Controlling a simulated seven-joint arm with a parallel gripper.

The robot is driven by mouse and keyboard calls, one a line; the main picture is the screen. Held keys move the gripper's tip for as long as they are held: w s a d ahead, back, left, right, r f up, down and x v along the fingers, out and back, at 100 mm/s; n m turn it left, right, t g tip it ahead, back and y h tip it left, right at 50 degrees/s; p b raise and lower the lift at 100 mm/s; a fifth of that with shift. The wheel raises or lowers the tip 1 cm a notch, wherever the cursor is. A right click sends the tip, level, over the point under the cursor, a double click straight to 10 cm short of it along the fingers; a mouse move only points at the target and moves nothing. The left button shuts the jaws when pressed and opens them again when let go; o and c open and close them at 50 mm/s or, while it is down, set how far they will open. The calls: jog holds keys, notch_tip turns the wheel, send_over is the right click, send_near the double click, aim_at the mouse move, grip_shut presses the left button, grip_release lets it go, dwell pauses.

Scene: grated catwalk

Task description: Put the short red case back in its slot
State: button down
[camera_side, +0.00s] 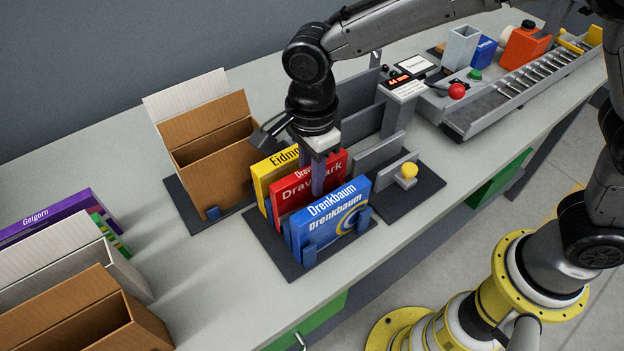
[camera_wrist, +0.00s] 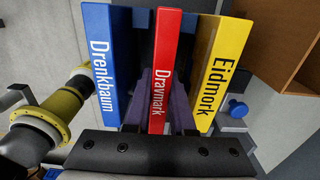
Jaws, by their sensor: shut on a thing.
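The short red case (camera_side: 308,190), labelled "Dravmark", stands between a yellow case (camera_side: 277,172) and a blue case (camera_side: 329,212) in a dark holder (camera_side: 283,251) on the table. My gripper (camera_side: 318,170) points down from above and is shut on the red case. In the wrist view the red case (camera_wrist: 166,70) lies between my purple fingers (camera_wrist: 163,112), with the blue case (camera_wrist: 104,65) to the left and the yellow case (camera_wrist: 220,70) to the right. The bottom of the red case is hidden, so I cannot tell how deep it sits.
An open brown box (camera_side: 205,140) stands behind on the left. More boxes and a purple case (camera_side: 45,218) are at the far left. A roller conveyor (camera_side: 520,90) lies at the back right.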

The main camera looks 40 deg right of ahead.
jog(key=shift+f, duration=0.65)
jog(key=shift+f, duration=0.15)
jog(key=c, duration=0.8)
grip_release()
jog(key=shift+o, duration=0.2)
notch_tip(320, 180, up, 12)
